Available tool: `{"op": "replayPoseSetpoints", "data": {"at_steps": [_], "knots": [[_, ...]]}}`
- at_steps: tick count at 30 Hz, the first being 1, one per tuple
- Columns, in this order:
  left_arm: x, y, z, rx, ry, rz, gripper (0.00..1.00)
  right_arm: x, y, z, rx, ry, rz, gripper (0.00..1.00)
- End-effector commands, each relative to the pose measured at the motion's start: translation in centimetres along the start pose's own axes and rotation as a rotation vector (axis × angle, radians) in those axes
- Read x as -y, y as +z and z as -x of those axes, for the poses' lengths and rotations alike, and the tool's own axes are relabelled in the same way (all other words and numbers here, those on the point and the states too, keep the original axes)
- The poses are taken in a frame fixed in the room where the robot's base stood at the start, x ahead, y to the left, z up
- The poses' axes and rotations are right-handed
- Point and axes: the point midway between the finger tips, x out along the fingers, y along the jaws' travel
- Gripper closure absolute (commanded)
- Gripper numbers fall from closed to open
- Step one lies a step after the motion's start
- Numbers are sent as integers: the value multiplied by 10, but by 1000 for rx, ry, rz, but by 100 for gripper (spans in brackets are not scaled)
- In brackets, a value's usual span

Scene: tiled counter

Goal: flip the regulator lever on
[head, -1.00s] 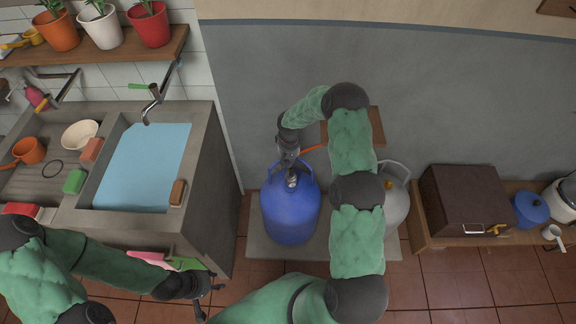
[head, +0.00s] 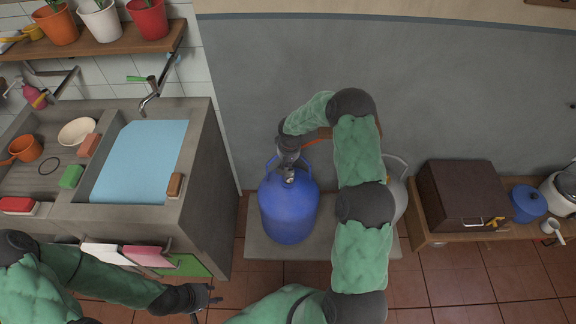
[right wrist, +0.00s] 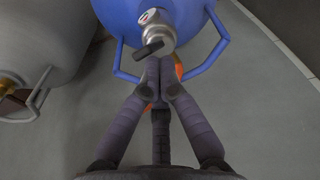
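The blue gas cylinder (head: 288,215) stands upright on a grey slab. On its top is the silver regulator (right wrist: 156,27) with a short black lever (right wrist: 149,48), seen in the right wrist view sticking out towards my fingers. My right gripper (right wrist: 160,66) is shut, its two fingertips together just beside the lever; I cannot tell whether they touch it. An orange hose (head: 318,143) runs by the regulator and is partly hidden behind my fingers. My left gripper (head: 206,304) is open and empty, low in the head view in front of the sink unit.
A grey cylinder (right wrist: 45,40) stands close beside the blue one. The sink unit (head: 205,200) is to the left, with cloths (head: 140,256) hanging on its front. A low wooden bench (head: 440,236) with a brown box (head: 462,192) is at the right.

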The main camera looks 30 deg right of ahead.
Motion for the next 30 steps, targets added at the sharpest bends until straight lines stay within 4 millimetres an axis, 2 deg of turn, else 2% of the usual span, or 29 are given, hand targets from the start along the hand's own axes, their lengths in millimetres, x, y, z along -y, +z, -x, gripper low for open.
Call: {"op": "replayPoseSetpoints", "data": {"at_steps": [22,30], "knots": [[16,-2,-45,0,0,0,60,1,44,-21,1,0,0,100],[15,-2,-42,0,0,0,60,1,43,-18,1,0,0,100]]}}
